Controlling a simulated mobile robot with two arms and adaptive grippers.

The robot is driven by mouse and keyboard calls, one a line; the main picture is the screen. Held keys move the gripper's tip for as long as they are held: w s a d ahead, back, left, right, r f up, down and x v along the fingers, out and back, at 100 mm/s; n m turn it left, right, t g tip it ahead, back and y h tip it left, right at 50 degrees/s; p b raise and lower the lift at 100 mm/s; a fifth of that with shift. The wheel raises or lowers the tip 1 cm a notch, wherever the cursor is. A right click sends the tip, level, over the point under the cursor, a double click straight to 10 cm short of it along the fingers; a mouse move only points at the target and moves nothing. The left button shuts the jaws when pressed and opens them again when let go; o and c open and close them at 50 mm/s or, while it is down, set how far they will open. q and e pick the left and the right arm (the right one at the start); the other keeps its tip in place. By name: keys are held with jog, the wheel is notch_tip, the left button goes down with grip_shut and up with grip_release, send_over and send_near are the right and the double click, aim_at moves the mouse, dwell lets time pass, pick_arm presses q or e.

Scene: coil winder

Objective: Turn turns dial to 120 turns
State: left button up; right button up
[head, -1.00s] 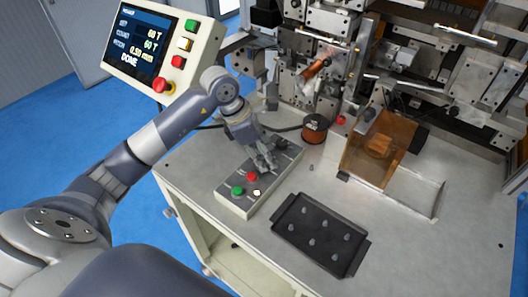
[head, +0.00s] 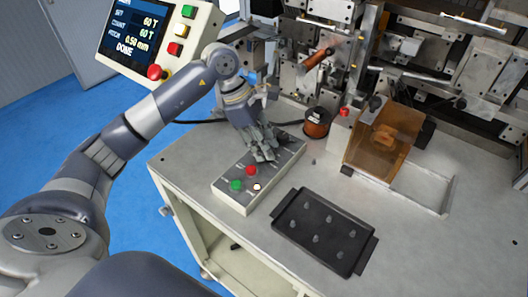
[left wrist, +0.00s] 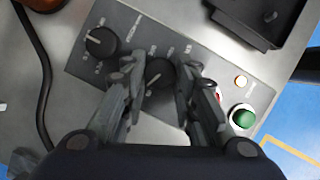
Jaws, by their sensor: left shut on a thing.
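My left gripper (head: 262,152) is at the far half of the control box (head: 234,197). In the left wrist view its two fingers (left wrist: 158,82) are on both sides of a black dial (left wrist: 159,70), shut on it. The fingers cover part of the dial and its scale, so I cannot read its setting or its label. A second black dial (left wrist: 101,41) with a white pointer line is free beside it. The screen (head: 143,31) shows SET 60 T, COUNT 60 T, PITCH 0.50 mm and DONE. My right gripper is not in view.
The box also carries a red button (head: 251,171), a green button (head: 237,185) and a small white lamp (head: 257,186). A black tray (head: 324,233) with several pegs lies in front. A copper wire spool (head: 317,122) and the winder (head: 380,140) stand behind.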

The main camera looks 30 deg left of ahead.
pick_arm(q)
jog(key=m+g+b, duration=0.1)
jog(key=m+b, duration=0.1)
jog(key=m, duration=0.1)
jog(key=shift+w+f, duration=0.1)
jog(key=shift+w, duration=0.05)
jog(key=shift+m+g+b, duration=0.3)
jog(key=shift+m+b, duration=0.3)
jog(key=shift+m, duration=0.2)
jog(key=o, duration=1.1)
jog(key=v, duration=1.2)
jog(key=shift+w+a, duration=0.15)
